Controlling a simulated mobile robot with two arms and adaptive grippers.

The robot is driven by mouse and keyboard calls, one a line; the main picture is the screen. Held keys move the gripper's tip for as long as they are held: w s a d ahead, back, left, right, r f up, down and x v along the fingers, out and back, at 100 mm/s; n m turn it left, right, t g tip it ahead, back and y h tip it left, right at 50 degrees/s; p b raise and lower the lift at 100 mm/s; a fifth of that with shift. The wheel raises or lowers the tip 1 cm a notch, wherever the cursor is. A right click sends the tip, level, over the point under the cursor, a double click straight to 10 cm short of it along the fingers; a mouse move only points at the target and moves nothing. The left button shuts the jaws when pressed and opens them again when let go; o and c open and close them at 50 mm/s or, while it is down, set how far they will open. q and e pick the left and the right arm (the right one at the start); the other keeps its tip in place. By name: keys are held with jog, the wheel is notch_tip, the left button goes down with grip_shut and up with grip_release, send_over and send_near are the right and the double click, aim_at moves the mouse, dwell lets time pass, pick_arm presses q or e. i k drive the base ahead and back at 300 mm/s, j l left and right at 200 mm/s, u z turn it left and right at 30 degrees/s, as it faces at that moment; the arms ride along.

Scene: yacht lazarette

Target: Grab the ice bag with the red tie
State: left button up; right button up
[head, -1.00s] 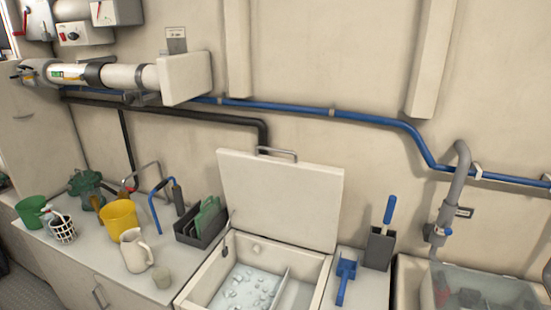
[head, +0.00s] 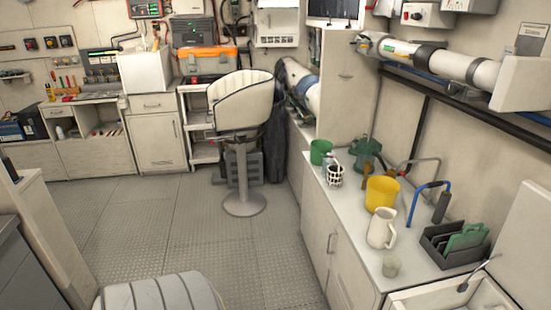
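No ice bag with a red tie shows in the head view now. The open ice chest (head: 468,293) is cut off at the lower right corner, with its raised lid (head: 520,240) at the right edge. The inside of the chest is mostly out of frame. Neither of my grippers is in view.
A pedestal chair (head: 241,105) stands on the floor (head: 205,235). A padded seat (head: 160,293) is at the bottom. Open floor lies between.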

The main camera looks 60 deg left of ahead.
aim_at(326, 161)
jog(key=u, duration=1.5)
jog(key=i+j+z, duration=0.25)
jog(key=i, duration=0.5)
jog(key=i+j+z, duration=0.25)
jog(key=i+j, duration=0.25)
jog(key=i, duration=0.2)
jog(key=i+j+z, duration=0.2)
jog(key=i+j, duration=0.4)
jog(key=i+l, duration=0.05)
